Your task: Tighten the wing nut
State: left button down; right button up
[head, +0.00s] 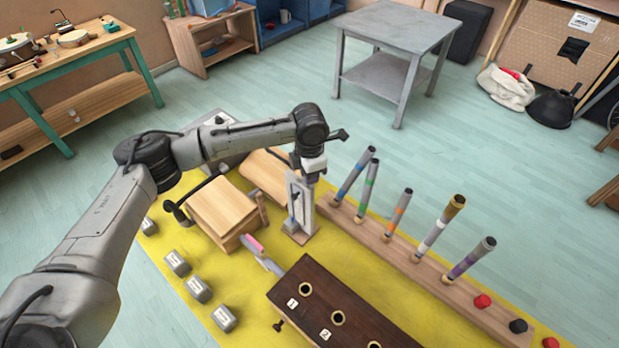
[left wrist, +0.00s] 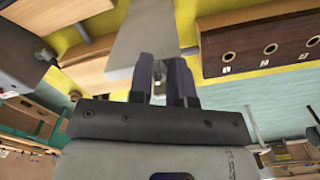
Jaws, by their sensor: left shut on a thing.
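A pale upright metal stand (head: 299,203) on a small wooden foot stands on the yellow mat, in the middle of the head view. My left gripper (head: 309,172) is at the top of this stand. In the left wrist view its dark fingers (left wrist: 165,88) are close together on something small, beside a grey metal plate (left wrist: 140,42). The wing nut itself is mostly hidden between the fingers, so I cannot tell its angle or how tight it is. My right gripper is not in either view.
A wooden box (head: 224,207) stands left of the stand. A dark board with numbered holes (head: 306,290) is in front. A rack (head: 387,247) of upright tubes runs along the right. Several grey blocks (head: 198,289) lie at the mat's left. The yellow mat (head: 345,250) is bare between board and rack.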

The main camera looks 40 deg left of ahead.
pick_arm(q)
jog(key=shift+r, duration=0.1)
jog(key=c, duration=1)
grip_release()
